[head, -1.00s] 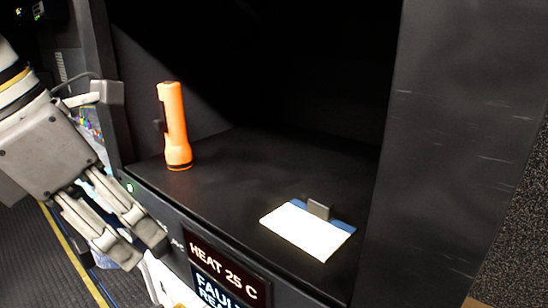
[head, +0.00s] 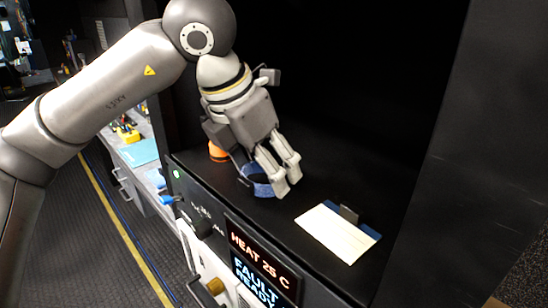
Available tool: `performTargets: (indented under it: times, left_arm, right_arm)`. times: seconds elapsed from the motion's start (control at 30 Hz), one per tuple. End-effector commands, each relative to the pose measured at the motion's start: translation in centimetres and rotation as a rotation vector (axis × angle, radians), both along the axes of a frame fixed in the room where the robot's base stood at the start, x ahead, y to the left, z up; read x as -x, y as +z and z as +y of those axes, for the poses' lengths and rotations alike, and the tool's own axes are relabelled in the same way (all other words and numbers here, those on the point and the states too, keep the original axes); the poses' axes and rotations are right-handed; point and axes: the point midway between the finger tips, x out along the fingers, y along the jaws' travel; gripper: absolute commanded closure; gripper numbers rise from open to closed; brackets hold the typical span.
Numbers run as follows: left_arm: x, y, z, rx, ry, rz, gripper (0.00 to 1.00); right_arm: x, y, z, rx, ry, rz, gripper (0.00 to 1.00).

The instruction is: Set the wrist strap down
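The wrist strap (head: 258,187) is a blue band, with a dark piece at its left side. It is low over or on the black shelf (head: 305,183); I cannot tell whether it touches. My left gripper (head: 287,184) reaches down from the upper left, with its two fingers close together at the strap's right side. It appears shut on the band, though the fingers hide the grip itself. My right gripper is not in view.
An orange flashlight (head: 217,153) stands behind my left gripper, mostly hidden. A clipboard with pale paper (head: 337,233) lies to the right on the shelf. A display panel (head: 260,259) faces the front edge. Dark walls enclose the shelf; bare shelf lies between strap and clipboard.

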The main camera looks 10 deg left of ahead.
Motion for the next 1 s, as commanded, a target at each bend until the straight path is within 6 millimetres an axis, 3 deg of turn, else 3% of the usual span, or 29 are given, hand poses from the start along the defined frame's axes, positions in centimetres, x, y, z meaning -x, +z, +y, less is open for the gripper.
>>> performTargets:
  times: [0.1,0.2,0.67,0.7,0.8,0.87,1.0]
  left_arm:
    - [-1.9,0.4,-1.3,-0.001,-0.001,0.004,0.49]
    - [-1.6,-0.9,-1.0,-0.002,0.0,0.002,0.49]
    - [-1.6,-1.9,-1.1,0.001,0.0,0.001,0.49]
    - [-1.6,-1.8,-1.1,0.001,0.0,0.001,0.27]
    - [-1.6,-1.7,-1.1,0.0,-0.001,0.0,0.14]
    - [-1.6,-1.7,-1.1,0.0,-0.001,0.0,0.08]
    - [-1.6,-1.7,-1.1,0.0,-0.001,0.0,0.08]
  right_arm:
    - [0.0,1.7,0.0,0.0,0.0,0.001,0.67]
    - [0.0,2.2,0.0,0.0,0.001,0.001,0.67]
    - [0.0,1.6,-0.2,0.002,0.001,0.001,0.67]
    - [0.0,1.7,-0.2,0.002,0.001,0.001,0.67]
    - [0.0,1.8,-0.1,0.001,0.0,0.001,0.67]
    - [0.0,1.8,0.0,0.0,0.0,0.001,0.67]
    - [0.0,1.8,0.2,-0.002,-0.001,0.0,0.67]
